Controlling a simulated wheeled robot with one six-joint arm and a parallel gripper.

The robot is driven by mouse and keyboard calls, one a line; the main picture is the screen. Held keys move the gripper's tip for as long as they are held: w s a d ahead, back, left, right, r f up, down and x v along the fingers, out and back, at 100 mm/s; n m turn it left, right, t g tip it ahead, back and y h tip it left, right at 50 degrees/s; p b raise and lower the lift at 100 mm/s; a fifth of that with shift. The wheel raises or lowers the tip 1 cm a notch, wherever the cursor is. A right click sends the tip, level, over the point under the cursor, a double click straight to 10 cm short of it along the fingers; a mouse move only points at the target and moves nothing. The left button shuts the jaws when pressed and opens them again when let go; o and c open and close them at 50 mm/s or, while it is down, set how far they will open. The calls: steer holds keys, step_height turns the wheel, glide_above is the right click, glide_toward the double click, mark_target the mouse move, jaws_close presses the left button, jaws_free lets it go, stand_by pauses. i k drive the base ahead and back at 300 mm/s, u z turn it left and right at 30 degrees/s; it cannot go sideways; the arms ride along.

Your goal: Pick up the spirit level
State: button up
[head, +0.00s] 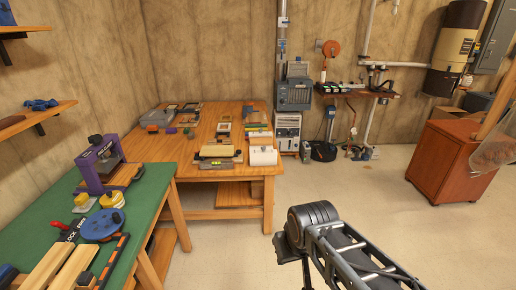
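A narrow, level-like bar (218,164) with yellowish-green parts lies along the front edge of the wooden table, in front of a stack of flat items. It looks like the spirit level, but it is too small to be sure. A long black-and-orange bar (116,260) lies on the green-topped bench at the lower left; I cannot tell exactly what it is. My arm shows at the bottom right of centre, on the floor side of both tables and well apart from either bar. I see no gripper fingers.
The wooden table (190,143) holds many small items. The green bench (145,196) carries a purple machine (100,165), a blue disc (102,225) and wood strips. A red-brown cabinet (447,165) stands at the right. Open floor (365,195) lies between.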

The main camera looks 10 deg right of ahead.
mark_target(224, 164)
steer(key=z, duration=1.2)
steer(key=i, duration=1.2)
steer(key=u, duration=1)
steer(key=i, duration=0.75)
steer(key=u, duration=0.85)
